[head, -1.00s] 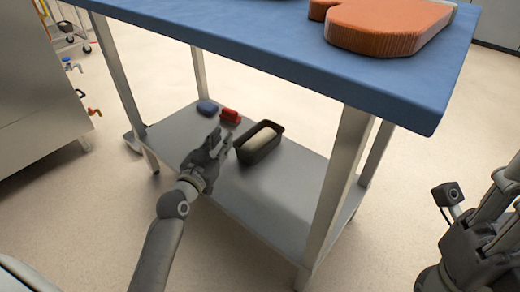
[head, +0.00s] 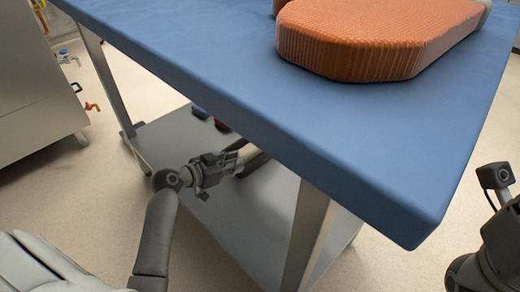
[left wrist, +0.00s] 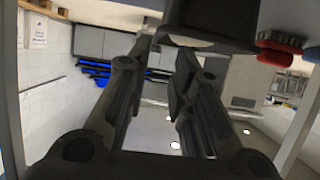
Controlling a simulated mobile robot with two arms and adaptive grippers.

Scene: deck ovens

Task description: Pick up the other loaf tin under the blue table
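The dark loaf tin (head: 256,161) stands on the grey lower shelf under the blue table (head: 330,130). In the head view the tabletop hides most of it. In the left wrist view the tin (left wrist: 212,22) is close, at the top, with a pale strip at its lower edge. My left gripper (head: 240,155) is under the tabletop at the tin's near left side. Its fingers (left wrist: 166,55) are apart, with a gap between them, and their tips are at the tin's edge; I cannot tell whether they touch. My right gripper (head: 485,270) is partly cut off at the lower right.
A red item (left wrist: 280,48) lies beside the tin, and a blue item (head: 200,112) lies farther back on the shelf. A large orange ribbed block (head: 370,40) is on the tabletop. Table legs (head: 305,235) stand at the shelf's corners. The shelf's front part is bare.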

